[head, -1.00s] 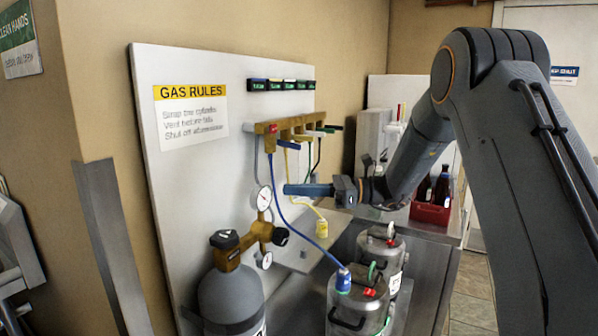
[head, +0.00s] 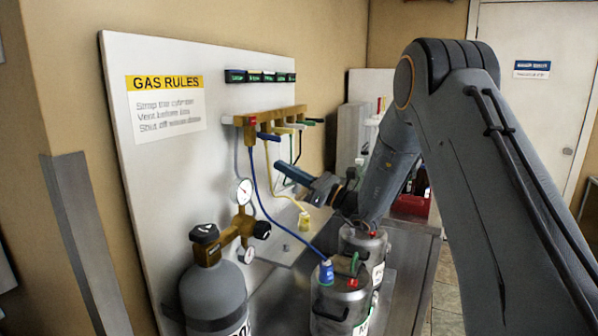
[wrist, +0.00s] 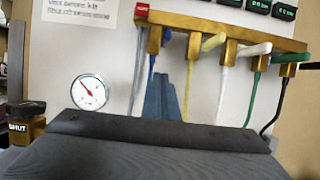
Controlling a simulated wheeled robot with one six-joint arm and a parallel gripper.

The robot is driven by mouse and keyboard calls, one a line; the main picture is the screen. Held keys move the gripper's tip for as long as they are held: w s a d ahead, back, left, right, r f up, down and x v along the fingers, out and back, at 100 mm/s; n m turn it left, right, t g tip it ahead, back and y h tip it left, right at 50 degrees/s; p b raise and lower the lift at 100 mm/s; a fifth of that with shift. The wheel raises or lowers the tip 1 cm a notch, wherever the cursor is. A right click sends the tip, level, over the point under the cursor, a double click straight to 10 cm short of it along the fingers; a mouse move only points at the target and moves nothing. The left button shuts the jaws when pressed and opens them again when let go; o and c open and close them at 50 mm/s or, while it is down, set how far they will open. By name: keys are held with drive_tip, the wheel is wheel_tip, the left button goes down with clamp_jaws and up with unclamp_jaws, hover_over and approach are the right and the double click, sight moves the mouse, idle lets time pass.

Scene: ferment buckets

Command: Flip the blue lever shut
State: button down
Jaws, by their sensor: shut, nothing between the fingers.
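The blue lever (head: 268,136) sits at the left end of a brass manifold (head: 290,115) on the white board. It sticks out sideways from its valve in the head view. In the wrist view the blue lever (wrist: 161,34) shows small and foreshortened at the top, beside the first valve. My gripper (head: 283,168) is shut and empty, below and a little right of the lever in the head view, apart from it. In the wrist view my gripper's fingers (wrist: 160,97) point up towards the valves, overlapping the blue hose in the picture.
Yellow (wrist: 214,42), white (wrist: 254,49), green (wrist: 290,58) and black levers follow to the right. Hoses hang below them. A gas cylinder (head: 213,290) with gauges stands at lower left. Metal kegs (head: 340,300) stand below my arm.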

sight(265, 137)
drive_tip(key=r, duration=0.1)
drive_tip(key=a+r+p, duration=0.1)
drive_tip(key=r, duration=0.1)
drive_tip(key=r+p, duration=0.1)
drive_tip(key=shift+w+a+r, duration=0.25)
drive_tip(key=shift+w+r, duration=0.15)
